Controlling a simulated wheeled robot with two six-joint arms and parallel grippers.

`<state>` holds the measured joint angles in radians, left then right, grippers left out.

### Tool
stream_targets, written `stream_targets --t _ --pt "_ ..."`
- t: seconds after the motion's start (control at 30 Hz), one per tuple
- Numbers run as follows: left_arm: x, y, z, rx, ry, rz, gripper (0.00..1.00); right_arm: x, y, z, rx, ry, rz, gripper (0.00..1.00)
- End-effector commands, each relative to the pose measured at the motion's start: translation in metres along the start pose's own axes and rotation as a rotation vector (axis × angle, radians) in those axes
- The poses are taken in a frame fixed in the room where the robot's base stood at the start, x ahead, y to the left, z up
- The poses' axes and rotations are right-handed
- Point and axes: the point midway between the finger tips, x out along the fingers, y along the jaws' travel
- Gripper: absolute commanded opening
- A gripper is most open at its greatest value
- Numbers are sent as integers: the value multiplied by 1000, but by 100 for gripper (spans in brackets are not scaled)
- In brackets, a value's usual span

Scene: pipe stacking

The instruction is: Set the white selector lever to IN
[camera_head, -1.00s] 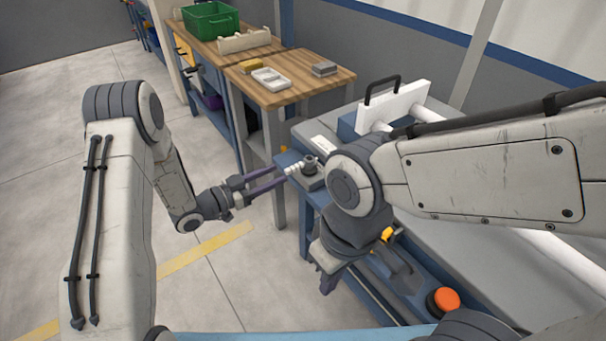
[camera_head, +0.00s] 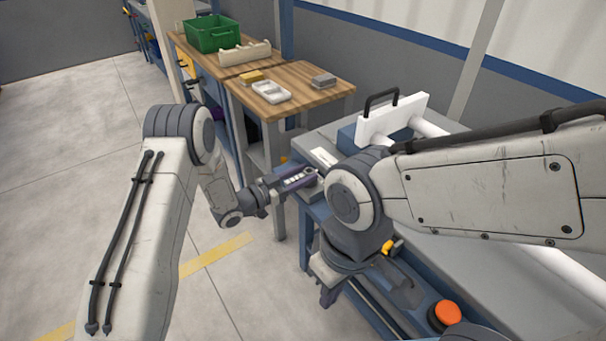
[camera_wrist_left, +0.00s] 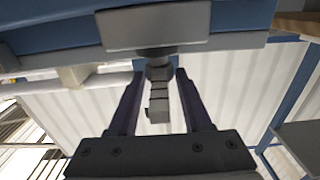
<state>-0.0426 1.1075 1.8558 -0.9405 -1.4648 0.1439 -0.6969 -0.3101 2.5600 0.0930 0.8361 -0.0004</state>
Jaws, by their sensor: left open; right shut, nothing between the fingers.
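The white selector lever (camera_head: 296,180) is a short ribbed handle on a dark pivot at the near left corner of the grey bench. My left gripper (camera_head: 308,178) reaches it from the left, its dark purple fingers open on either side. In the left wrist view the lever (camera_wrist_left: 159,100) lies between the two fingers of my left gripper (camera_wrist_left: 160,76), with a gap on each side. The IN marking cannot be read, and my right arm hides part of the lever's mount. My right gripper (camera_head: 328,296) points down beside the bench front, mostly hidden, shut and empty.
My right arm crosses the grey bench (camera_head: 480,250) just right of the lever. A white block with a black handle (camera_head: 395,115) stands behind it. An orange button (camera_head: 447,312) is at the lower right. A wooden table (camera_head: 310,85) with small parts stands behind; open floor lies left.

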Motion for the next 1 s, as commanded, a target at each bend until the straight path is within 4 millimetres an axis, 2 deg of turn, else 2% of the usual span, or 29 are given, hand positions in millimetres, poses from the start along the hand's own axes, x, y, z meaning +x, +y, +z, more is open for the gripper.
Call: stream_targets --t 0.1,0.13,0.23,0.27,1.0 --pt "0 0 0 0 0 0 49 0 0 0 0 0 0 0" --pt "0 0 0 0 0 0 45 0 0 0 0 0 0 0" --pt "0 0 0 0 0 -1 7 0 0 0 0 0 0 0" --pt "0 0 0 0 0 -1 0 0 0 0 0 0 0 0" --pt "-1 -1 0 0 0 -1 0 0 0 0 0 0 0 0"
